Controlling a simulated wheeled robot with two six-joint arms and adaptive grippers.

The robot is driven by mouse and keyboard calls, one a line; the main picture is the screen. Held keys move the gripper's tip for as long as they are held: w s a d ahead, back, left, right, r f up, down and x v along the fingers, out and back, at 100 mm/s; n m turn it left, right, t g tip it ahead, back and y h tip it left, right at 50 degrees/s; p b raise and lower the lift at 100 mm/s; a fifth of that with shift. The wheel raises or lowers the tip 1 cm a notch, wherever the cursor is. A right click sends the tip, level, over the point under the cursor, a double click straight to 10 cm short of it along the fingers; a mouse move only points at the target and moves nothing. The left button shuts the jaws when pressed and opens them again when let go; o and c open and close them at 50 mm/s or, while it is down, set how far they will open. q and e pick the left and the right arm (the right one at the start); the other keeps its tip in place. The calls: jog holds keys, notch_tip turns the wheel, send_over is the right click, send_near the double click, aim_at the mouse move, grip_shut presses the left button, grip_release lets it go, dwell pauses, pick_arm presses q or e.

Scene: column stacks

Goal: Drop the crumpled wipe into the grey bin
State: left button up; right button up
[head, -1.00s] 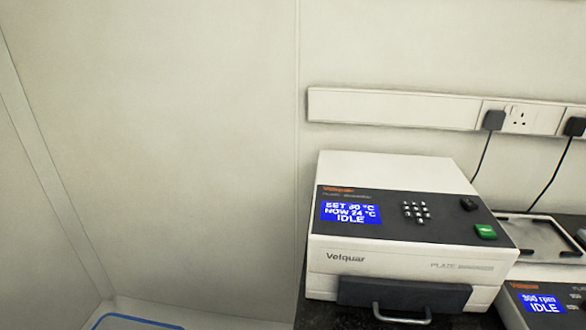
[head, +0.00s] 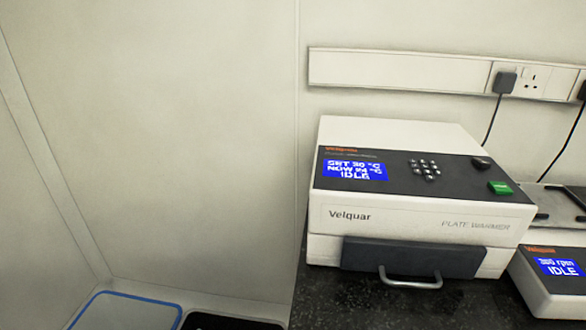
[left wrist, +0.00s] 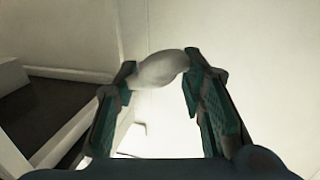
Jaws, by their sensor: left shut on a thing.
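In the left wrist view my left gripper (left wrist: 158,82) is shut on the crumpled wipe (left wrist: 160,67), a pale, rounded, soft lump held between the fingertips. Neither gripper shows in the head view. At the bottom left of the head view are the tops of two containers on the floor side of the bench: one with a blue rim (head: 128,295) and one with a dark rim (head: 235,319). Both are cut off by the frame edge. I cannot tell which, if either, is the grey bin.
A plate warmer (head: 420,225) with a front handle stands on the dark speckled bench (head: 335,305). Another instrument (head: 560,270) is at its right. A socket strip (head: 400,73) with plugged cables runs along the wall. The bench's left end drops to the containers.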

pick_arm(q)
jog(key=o, duration=0.8)
jog(key=shift+o, duration=0.2)
jog(key=v, duration=1.2)
